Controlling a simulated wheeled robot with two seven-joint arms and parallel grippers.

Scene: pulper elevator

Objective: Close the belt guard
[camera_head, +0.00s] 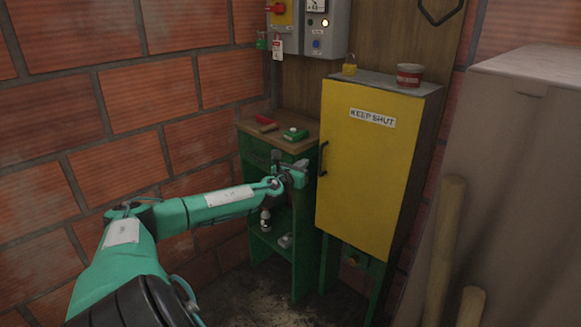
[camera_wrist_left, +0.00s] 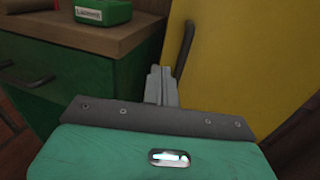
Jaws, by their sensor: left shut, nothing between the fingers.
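The belt guard is a yellow door (camera_head: 365,180) labelled KEEP SHUT on the front of a box. It looks flush or nearly flush with the box; I cannot tell if a small gap remains. Its dark upright handle (camera_head: 323,158) is at the door's left edge. My left gripper (camera_head: 304,168) is shut and empty, just left of the handle. In the left wrist view the closed fingertips (camera_wrist_left: 160,72) point forward, and the handle (camera_wrist_left: 185,48) stands just beyond and right of them on the yellow door (camera_wrist_left: 240,70). My right gripper is not in view.
A green bench (camera_head: 253,155) with a wooden top stands left of the box, holding a red item (camera_head: 264,122) and a green box (camera_head: 295,134). A padlock (camera_head: 350,66) and a red tin (camera_head: 409,75) sit on the box. A large grey cabinet (camera_head: 510,170) is at right.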

